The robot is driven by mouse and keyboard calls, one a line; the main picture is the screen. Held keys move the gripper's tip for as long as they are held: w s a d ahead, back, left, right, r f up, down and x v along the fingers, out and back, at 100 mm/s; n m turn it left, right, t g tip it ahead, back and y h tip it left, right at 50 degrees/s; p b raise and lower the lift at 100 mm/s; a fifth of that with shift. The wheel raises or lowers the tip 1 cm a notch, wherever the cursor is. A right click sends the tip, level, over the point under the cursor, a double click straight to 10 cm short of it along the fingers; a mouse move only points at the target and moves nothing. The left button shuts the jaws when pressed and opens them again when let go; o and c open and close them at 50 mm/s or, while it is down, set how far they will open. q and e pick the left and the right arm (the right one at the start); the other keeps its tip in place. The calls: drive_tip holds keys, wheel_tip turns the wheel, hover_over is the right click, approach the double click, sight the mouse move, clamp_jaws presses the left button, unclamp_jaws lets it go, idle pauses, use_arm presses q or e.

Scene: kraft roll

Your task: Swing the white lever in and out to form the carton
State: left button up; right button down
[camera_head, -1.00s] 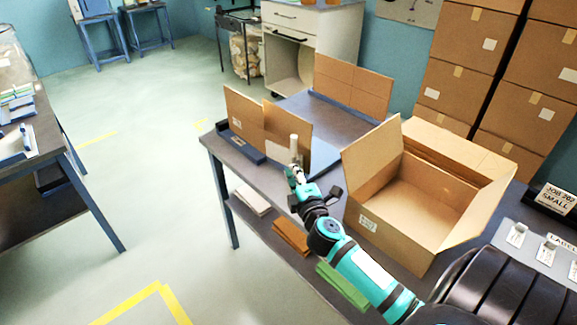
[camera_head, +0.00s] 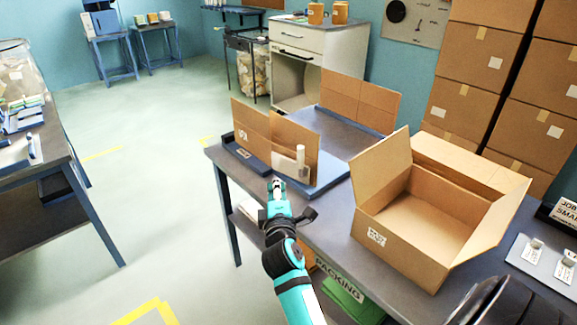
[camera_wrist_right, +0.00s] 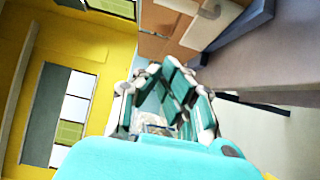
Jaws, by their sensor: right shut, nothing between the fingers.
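The white lever (camera_head: 300,160) stands upright at the front of the blue forming fixture (camera_head: 328,178), against a flat cardboard panel (camera_head: 275,137). My right gripper (camera_head: 277,184) is shut and empty, at the table's near-left edge, just left of and nearer than the lever, apart from it. In the right wrist view, my gripper fingers (camera_wrist_right: 168,98) point away from the camera, and a pale rod-like part (camera_wrist_right: 210,10), likely the lever, shows at the top. A second cardboard panel (camera_head: 360,97) stands at the fixture's back. My left gripper is not in view.
An open carton (camera_head: 388,238) stands on the table right of the fixture, flaps spread. Stacked closed boxes (camera_head: 480,75) rise behind it. Label plates (camera_head: 545,252) lie at the far right. The floor (camera_head: 170,200) left of the table is clear.

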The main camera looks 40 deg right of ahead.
drive_tip(key=w+d+p, duration=0.2)
drive_tip(key=w+d, duration=0.5)
drive_tip(key=d, duration=0.2)
idle(0.4)
